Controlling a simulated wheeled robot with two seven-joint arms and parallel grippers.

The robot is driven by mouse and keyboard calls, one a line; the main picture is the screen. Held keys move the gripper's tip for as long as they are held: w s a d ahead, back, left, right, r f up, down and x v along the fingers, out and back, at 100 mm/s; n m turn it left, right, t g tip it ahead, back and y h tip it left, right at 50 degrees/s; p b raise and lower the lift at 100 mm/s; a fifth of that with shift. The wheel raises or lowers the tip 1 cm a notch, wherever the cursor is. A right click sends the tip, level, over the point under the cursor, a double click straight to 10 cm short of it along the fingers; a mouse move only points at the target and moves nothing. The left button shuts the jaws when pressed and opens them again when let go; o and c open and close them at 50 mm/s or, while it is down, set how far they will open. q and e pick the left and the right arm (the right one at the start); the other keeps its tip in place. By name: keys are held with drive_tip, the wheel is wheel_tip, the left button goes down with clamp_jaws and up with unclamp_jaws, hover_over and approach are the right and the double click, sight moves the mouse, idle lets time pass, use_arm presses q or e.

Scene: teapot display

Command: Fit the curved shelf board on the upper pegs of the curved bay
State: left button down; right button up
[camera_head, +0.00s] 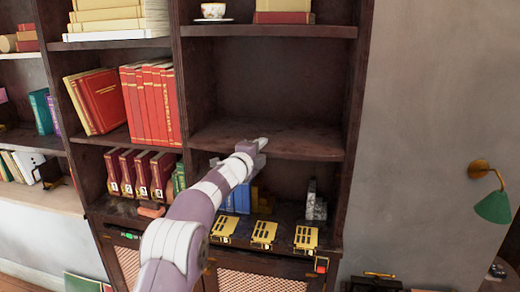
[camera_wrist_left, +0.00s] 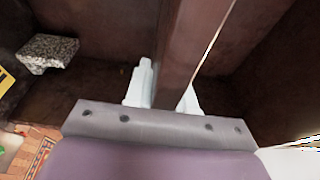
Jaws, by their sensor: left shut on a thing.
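The curved shelf board (camera_head: 300,141) is dark brown wood with a bowed front edge. In the head view it lies across the bay (camera_head: 350,95), between its side walls, and looks about level. My left gripper (camera_head: 259,144) is at the board's front edge, left of its middle. In the left wrist view the gripper (camera_wrist_left: 163,94) is shut on the board (camera_wrist_left: 190,45), whose edge runs between the two pale fingers. The pegs are hidden, so I cannot tell whether the board rests on them. My right gripper is not in view.
A fixed shelf above (camera_head: 270,31) holds a cup (camera_head: 213,10) and books. Below are blue books (camera_head: 238,200), a speckled stone block (camera_head: 315,203) and yellow plates (camera_head: 264,235). A green lamp (camera_head: 493,207) is on the right wall.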

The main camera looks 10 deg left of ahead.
use_arm(q)
drive_tip(key=shift+w+d+r, duration=0.1)
drive_tip(key=shift+w+r, duration=0.05)
drive_tip(key=shift+w, duration=0.45)
drive_tip(key=shift+w+r, duration=0.1)
drive_tip(key=shift+w, duration=0.5)
drive_tip(key=c, duration=0.9)
unclamp_jaws()
drive_tip(key=shift+s, duration=0.15)
drive_tip(key=shift+f, duration=0.35)
drive_tip(key=shift+s+f+b, duration=0.1)
drive_tip(key=shift+b, duration=0.35)
drive_tip(key=b+v, duration=0.2)
drive_tip(key=b, duration=0.1)
drive_tip(key=b+v, duration=0.1)
drive_tip(key=shift+f+b, duration=0.3)
drive_tip(key=shift+b, duration=0.05)
drive_tip(key=b+v, duration=0.2)
drive_tip(key=v, duration=0.1)
drive_tip(key=r+b+v, duration=0.1)
drive_tip(key=v, duration=0.2)
drive_tip(key=b+v, duration=0.2)
drive_tip(key=v, duration=0.1)
drive_tip(key=shift+s+r+b, duration=0.25)
drive_tip(key=shift+b, duration=0.05)
